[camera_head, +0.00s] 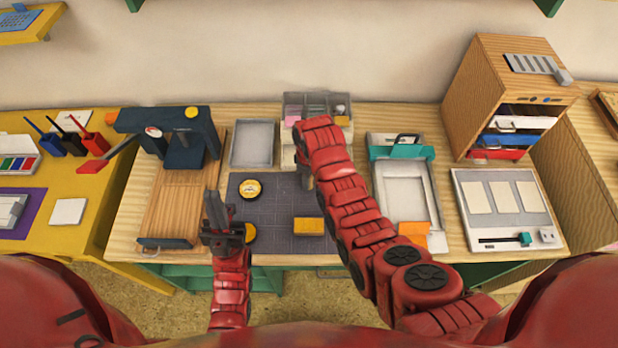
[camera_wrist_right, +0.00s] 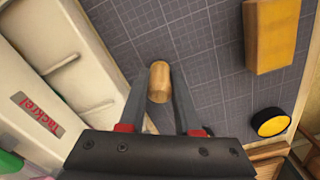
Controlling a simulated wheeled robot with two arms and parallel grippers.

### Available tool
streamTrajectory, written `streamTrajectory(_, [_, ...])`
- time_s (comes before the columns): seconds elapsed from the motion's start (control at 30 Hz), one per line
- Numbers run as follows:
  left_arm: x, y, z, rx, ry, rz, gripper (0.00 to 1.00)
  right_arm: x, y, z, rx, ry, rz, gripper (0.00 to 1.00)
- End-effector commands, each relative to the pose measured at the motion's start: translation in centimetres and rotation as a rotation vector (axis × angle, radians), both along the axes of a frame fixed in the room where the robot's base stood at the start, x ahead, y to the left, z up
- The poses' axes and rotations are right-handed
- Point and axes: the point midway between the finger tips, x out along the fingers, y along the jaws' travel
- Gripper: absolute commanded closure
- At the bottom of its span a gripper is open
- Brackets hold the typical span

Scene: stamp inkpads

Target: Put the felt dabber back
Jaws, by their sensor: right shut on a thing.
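The felt dabber (camera_wrist_right: 158,80) shows in the right wrist view as a short, rounded wooden piece. It is between the two fingers of my right gripper (camera_wrist_right: 160,86), which is shut on it above the gridded grey mat (camera_wrist_right: 205,62). Its felt end is not visible. In the head view my right gripper (camera_head: 304,178) is over the mat's upper right part, and my arm hides much of it. My left gripper (camera_head: 224,228) is low, by the mat's left edge; its finger gap is unclear.
A white compartmented box (camera_wrist_right: 50,95) is close to my right gripper. A grey tray (camera_head: 253,144), a stamp press (camera_head: 185,145) and a wooden drawer cabinet (camera_head: 480,90) stand around.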

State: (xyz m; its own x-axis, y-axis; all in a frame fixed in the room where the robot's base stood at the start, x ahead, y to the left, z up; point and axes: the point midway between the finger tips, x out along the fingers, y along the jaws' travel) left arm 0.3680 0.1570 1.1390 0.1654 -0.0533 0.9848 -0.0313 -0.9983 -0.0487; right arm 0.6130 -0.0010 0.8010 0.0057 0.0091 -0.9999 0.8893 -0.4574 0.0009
Motion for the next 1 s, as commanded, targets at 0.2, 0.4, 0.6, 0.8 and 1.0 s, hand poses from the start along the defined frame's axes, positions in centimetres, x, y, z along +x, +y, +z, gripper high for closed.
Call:
streamTrajectory(0.2, [0.0, 0.0, -0.2, 0.000, 0.000, 0.000, 1.00, 0.0, 0.0, -0.3, 0.000, 0.001, 0.000, 0.52])
streamTrajectory(0.4, [0.0, 0.0, -0.2, 0.000, 0.000, 0.000, 1.00, 0.0, 0.0, -0.3, 0.000, 0.001, 0.001, 0.38])
streamTrajectory(0.6, [0.0, 0.0, 0.1, 0.000, 0.000, 0.000, 1.00, 0.0, 0.0, 0.0, 0.000, 0.001, 0.001, 0.38])
streamTrajectory(0.8, [0.0, 0.0, -0.8, 0.000, 0.000, 0.000, 1.00, 0.1, 0.0, 1.3, 0.000, -0.001, 0.001, 0.38])
streamTrajectory(1.0, [0.0, 0.0, -2.3, 0.000, 0.000, 0.000, 1.00, 0.1, 0.1, 4.7, 0.003, -0.007, 0.002, 0.38])
